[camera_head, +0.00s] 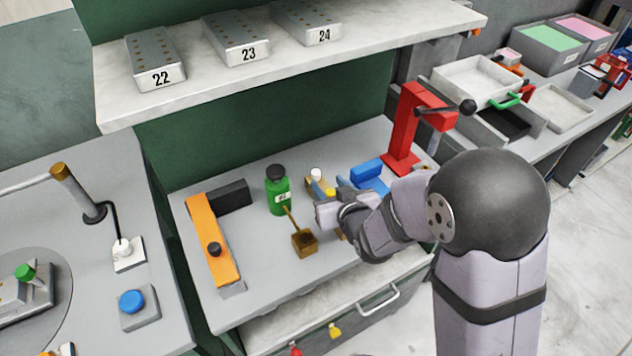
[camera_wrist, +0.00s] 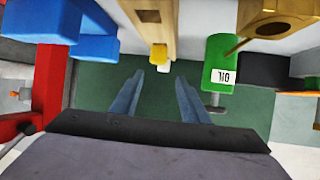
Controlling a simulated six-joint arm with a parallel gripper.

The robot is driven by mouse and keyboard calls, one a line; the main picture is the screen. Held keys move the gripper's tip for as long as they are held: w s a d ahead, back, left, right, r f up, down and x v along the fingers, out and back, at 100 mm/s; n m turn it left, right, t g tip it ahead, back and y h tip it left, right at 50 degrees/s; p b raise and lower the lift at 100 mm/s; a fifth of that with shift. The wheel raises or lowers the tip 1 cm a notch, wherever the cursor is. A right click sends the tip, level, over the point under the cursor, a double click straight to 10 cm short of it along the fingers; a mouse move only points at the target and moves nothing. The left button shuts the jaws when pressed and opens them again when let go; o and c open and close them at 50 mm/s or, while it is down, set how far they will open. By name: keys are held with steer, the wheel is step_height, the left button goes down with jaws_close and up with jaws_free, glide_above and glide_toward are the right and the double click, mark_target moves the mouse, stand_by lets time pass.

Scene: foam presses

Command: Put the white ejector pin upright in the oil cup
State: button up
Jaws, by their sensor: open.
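The white ejector pin (camera_head: 316,175) stands in a tan holder on the bench, and only its white top shows clearly. In the wrist view its white end (camera_wrist: 164,68) shows just past a yellow pin (camera_wrist: 158,54). A square brass-coloured cup (camera_head: 304,243) with a dark opening and a slanted handle, apparently the oil cup, stands in front of the green bottle. The cup (camera_wrist: 268,18) shows partly at the top right of the wrist view. My gripper (camera_wrist: 158,80) is open and empty, its two fingers apart with the white end between and beyond their tips.
A green oil bottle (camera_head: 278,190) stands left of the holder. A blue block (camera_head: 369,176) and a red press (camera_head: 408,130) stand to the right. An orange bar fixture (camera_head: 213,240) lies at the left. A shelf (camera_head: 190,88) overhangs the bench's back. Bare bench lies around the cup.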

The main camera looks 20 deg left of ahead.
mark_target(317, 175)
steer(key=shift+s+a+p+x, duration=0.15)
steer(key=shift+p+x, duration=0.55)
steer(key=shift+x, duration=0.7)
steer(key=shift+s+a+p+x, duration=0.15)
steer(key=shift+p+x, duration=0.5)
steer(key=shift+x, duration=1.7)
steer(key=shift+d, duration=0.1)
jaws_close()
